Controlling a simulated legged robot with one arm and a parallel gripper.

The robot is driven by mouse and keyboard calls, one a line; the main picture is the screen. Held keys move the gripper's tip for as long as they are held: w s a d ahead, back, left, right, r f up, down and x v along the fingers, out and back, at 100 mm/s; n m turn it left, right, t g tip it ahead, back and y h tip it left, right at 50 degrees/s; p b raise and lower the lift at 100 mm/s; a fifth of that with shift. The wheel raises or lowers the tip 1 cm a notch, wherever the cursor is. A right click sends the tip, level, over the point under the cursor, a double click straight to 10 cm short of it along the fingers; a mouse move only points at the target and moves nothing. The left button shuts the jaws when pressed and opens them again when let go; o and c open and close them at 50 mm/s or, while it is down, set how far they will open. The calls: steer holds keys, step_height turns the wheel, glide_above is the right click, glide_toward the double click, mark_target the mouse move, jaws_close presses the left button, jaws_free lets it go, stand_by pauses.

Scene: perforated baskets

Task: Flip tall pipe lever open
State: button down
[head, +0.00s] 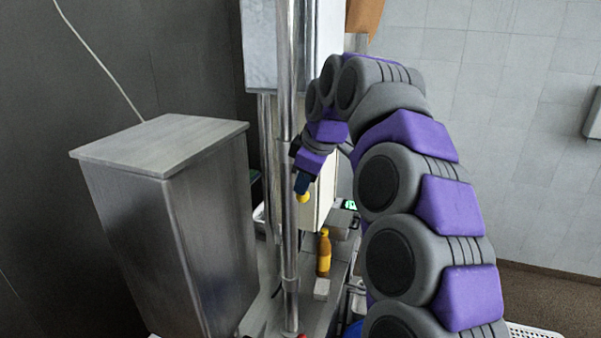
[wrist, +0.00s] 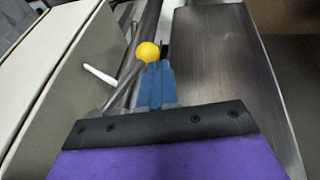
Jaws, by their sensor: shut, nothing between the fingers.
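The tall metal pipe (head: 288,150) stands upright left of my arm in the head view. It runs slantwise in the wrist view (wrist: 147,25). A yellow round knob (head: 303,198) shows right beside the pipe, and it also shows in the wrist view (wrist: 148,52); it looks like the lever's end, but its joint to the pipe is hidden. My gripper (head: 301,189) has blue fingers, shut together and empty. In the wrist view the fingertips (wrist: 155,66) are at the knob's near edge; I cannot tell whether they touch it.
A tall metal box (head: 190,230) stands left of the pipe. A yellow-orange bottle (head: 324,252) stands low behind the pipe to the right. A pale cabinet (wrist: 50,70) and a short white rod (wrist: 99,75) lie left of my fingers in the wrist view.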

steer(key=shift+w+d+f, duration=0.3)
steer(key=shift+w+f, duration=0.05)
steer(key=shift+f, duration=0.1)
steer(key=shift+a, duration=0.15)
steer(key=shift+a, duration=0.1)
steer(key=shift+w+d+f+t+h+b, duration=0.15)
steer(key=shift+f+t+b, duration=0.25)
steer(key=shift+b, duration=0.25)
steer(key=shift+w+d+f+t+h+b, duration=0.15)
steer(key=shift+f+t+b, duration=0.1)
steer(key=shift+t+b, duration=0.25)
steer(key=shift+w+t+b, duration=0.3)
steer(key=shift+t+b, duration=0.1)
steer(key=shift+b, duration=0.05)
